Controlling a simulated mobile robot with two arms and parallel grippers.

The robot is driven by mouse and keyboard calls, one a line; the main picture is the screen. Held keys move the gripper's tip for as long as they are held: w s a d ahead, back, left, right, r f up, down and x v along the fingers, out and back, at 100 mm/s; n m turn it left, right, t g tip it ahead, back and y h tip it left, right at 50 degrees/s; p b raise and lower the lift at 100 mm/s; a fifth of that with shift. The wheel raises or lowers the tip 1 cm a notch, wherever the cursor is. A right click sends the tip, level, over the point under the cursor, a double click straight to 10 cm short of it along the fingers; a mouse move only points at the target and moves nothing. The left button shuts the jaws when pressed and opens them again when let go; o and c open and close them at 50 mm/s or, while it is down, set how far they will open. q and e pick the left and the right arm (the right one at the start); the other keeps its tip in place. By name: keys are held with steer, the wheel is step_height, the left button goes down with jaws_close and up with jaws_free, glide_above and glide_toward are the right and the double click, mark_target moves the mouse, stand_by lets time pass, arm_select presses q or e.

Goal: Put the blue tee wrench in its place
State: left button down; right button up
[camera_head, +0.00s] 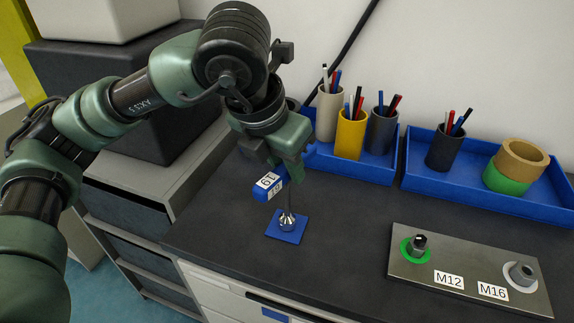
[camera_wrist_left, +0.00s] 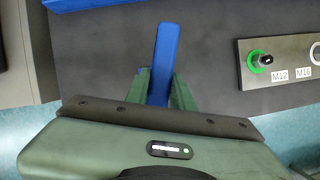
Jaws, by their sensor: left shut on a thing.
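The blue tee wrench (camera_head: 268,187) has a blue crossbar handle with white number labels and a thin metal shaft ending in a socket (camera_head: 287,221). My left gripper (camera_head: 288,166) is shut on the handle, which also shows between the fingers in the left wrist view (camera_wrist_left: 166,55). The shaft hangs about upright, with the socket at a small blue square pad (camera_head: 287,236) on the dark worktop. I cannot tell whether the socket rests on the pad or is just above it. My left gripper also shows in the left wrist view (camera_wrist_left: 160,92). My right gripper is not in view.
A metal plate (camera_head: 455,262) on the right has an M12 bolt (camera_head: 417,244) with a green ring and an M16 bolt (camera_head: 522,273) with a pale ring. Blue trays (camera_head: 480,198) with pen cups and rolls stand along the wall. Worktop between pad and plate is clear.

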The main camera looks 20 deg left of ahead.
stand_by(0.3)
arm_select(q)
steer(key=c, duration=1.1)
jaws_free()
steer(key=shift+r+p, duration=1.55)
steer(key=shift+r, duration=1.95)
steer(key=shift+r, duration=0.1)
